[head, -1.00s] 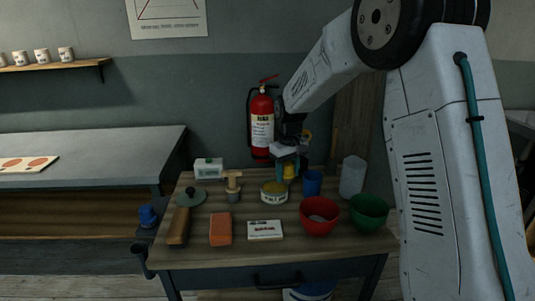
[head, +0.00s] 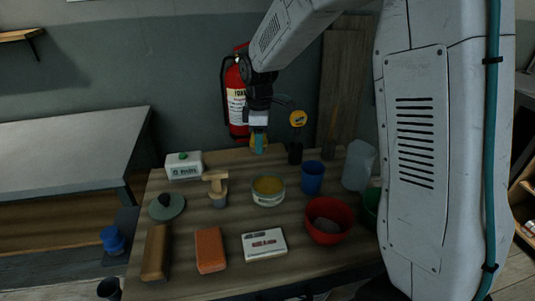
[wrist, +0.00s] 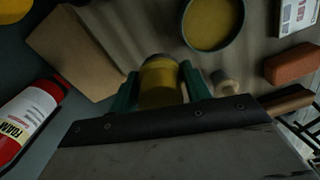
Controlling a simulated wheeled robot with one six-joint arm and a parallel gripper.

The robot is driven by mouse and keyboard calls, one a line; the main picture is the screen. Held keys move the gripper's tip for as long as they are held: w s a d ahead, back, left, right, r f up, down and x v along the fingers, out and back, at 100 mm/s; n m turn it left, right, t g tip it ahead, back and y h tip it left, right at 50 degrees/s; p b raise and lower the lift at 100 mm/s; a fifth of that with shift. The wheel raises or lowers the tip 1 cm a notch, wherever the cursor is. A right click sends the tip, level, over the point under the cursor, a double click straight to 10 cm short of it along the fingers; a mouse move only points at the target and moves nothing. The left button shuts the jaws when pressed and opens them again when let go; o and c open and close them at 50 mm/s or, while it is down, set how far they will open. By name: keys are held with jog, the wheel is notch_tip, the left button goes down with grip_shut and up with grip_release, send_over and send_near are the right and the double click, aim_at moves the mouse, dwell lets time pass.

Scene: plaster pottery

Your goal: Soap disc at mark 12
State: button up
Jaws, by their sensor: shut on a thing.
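My gripper (head: 258,145) hangs over the back of the wooden table. It is shut on a yellow, rounded thing, which shows between the green fingers in the wrist view (wrist: 160,82). I cannot tell for sure that this is the soap disc. A round tin (head: 268,200) with a yellow top surface stands on the table in front of my gripper; it also shows in the wrist view (wrist: 213,22). A small yellow round dial (head: 297,118) stands on a dark holder right of my gripper. I can read no mark 12.
A red fire extinguisher (head: 236,100) hangs close behind my gripper. A blue cup (head: 312,178), red bowl (head: 328,218) and translucent jug (head: 358,165) stand on the right.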

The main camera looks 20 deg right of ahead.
aim_at(268, 186)
jog(key=s+a+n, duration=0.1)
jog(key=s+n, duration=0.8)
jog(key=n, duration=0.3)
jog(key=shift+a+f, duration=0.15)
jog(key=shift+f, duration=2.55)
jog(key=shift+f, duration=0.6)
notch_tip(268, 186, up, 7)
dwell(0.8)
